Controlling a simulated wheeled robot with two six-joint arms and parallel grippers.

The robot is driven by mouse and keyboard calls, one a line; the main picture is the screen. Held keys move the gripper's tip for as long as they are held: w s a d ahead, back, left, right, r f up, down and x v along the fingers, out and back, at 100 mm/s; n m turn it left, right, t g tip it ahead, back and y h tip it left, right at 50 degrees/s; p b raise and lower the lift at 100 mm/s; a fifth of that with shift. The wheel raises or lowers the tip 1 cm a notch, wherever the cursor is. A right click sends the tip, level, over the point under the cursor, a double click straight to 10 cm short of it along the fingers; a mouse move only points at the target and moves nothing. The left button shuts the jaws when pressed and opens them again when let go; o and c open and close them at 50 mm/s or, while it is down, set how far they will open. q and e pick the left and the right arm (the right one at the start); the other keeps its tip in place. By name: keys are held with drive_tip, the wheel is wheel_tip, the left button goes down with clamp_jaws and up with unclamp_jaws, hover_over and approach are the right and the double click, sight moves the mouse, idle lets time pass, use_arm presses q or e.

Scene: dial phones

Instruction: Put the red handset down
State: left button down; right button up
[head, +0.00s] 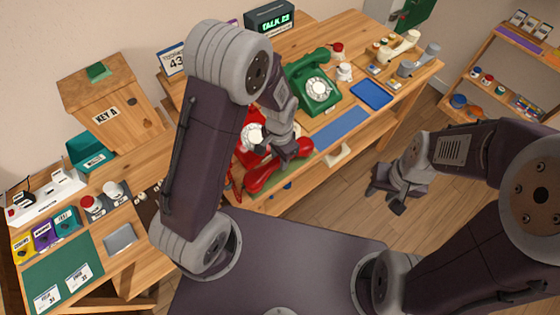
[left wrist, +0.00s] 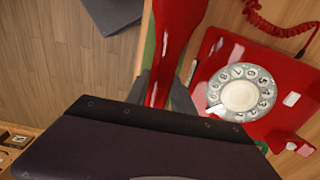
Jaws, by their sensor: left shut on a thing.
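The red handset (head: 275,168) is in my left gripper (head: 291,150), whose fingers are shut on it. In the left wrist view the handset (left wrist: 180,35) runs up from between the fingers, and its lower part is hidden by the gripper body. It is beside the red dial phone (left wrist: 270,70), over the green mat (left wrist: 150,45) near the table's front edge. I cannot tell whether it touches the mat. The red phone (head: 247,132) is partly hidden by my left arm in the head view. My right gripper (head: 386,196) is open and empty, out over the floor.
A green phone (head: 312,80) with its handset on stands behind and to the right. A blue mat (head: 341,127) and a blue tray (head: 371,95) lie further right on the wooden table. A red coiled cord (left wrist: 275,25) lies near the phone. A KEY A box (head: 108,105) stands left.

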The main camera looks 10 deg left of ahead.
use_arm(q)
drive_tip(key=shift+f, duration=0.75)
drive_tip(key=shift+w+f, duration=0.15)
drive_tip(key=shift+f, duration=0.05)
drive_tip(key=c, duration=1.1)
unclamp_jaws()
drive_tip(key=shift+f, duration=0.15)
